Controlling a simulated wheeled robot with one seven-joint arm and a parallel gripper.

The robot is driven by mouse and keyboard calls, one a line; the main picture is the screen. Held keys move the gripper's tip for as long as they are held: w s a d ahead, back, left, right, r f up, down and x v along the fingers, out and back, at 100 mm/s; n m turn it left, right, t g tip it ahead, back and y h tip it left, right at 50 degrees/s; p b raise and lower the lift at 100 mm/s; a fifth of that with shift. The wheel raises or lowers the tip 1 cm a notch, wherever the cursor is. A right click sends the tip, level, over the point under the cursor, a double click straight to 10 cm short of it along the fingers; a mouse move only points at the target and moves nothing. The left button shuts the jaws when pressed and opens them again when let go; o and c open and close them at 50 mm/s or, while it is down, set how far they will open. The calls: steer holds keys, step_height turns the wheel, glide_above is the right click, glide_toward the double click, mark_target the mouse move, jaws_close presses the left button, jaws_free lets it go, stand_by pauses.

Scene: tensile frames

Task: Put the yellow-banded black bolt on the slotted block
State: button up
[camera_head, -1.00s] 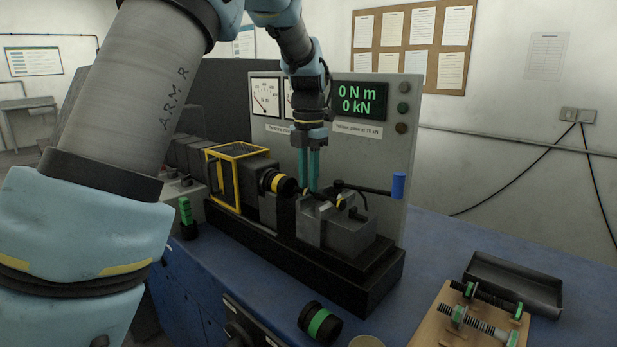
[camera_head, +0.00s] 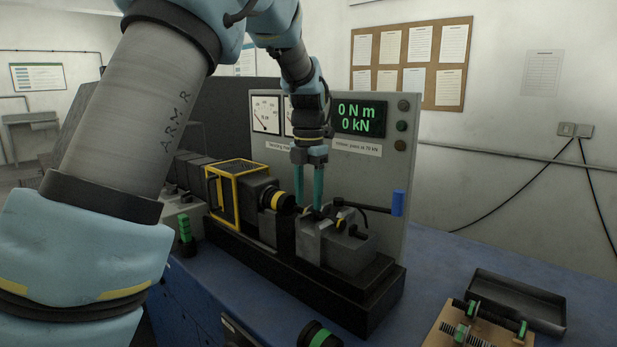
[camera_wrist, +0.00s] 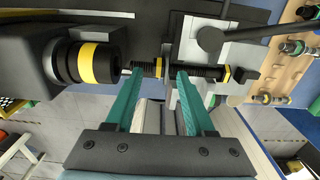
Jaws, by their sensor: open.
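The black bolt with yellow bands (camera_wrist: 160,68) lies level across the grey slotted block (camera_head: 345,255), its head end to the right in the wrist view. In the head view its yellow parts show small at the block's top. My gripper (camera_head: 309,207) points down over the block's left end. Its teal fingers (camera_wrist: 158,76) are spread, one on each side of one yellow band. The bolt's left end meets or nearly meets a black socket with a yellow band (camera_wrist: 92,62); I cannot tell if it is inside. How deep the bolt sits in the slot is hidden.
A yellow cage (camera_head: 237,188) stands left of the block. A lever with a blue handle (camera_head: 398,203) reaches out right. A gauge panel (camera_head: 385,160) is close behind. A green-banded socket (camera_head: 319,337), a wooden bolt rack (camera_head: 445,330) and a dark tray (camera_head: 520,295) are in front.

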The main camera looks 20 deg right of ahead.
step_height(320, 180, up, 12)
steer(key=b, duration=0.1)
steer(key=a+f+m, duration=0.6)
steer(key=a, duration=0.4)
steer(key=a+f+m, duration=0.6)
steer(key=a+f, duration=0.1)
steer(key=a, duration=0.2)
steer(key=s+a+f+m+t, duration=0.1)
steer(key=s+a+f+m, duration=0.8)
steer(key=s+a+m, duration=0.2)
steer(key=shift+s+a+f+m+t, duration=0.2)
steer(key=shift+a+m+t, duration=0.1)
steer(key=shift+a+m, duration=0.6)
steer(key=shift+a, duration=0.1)
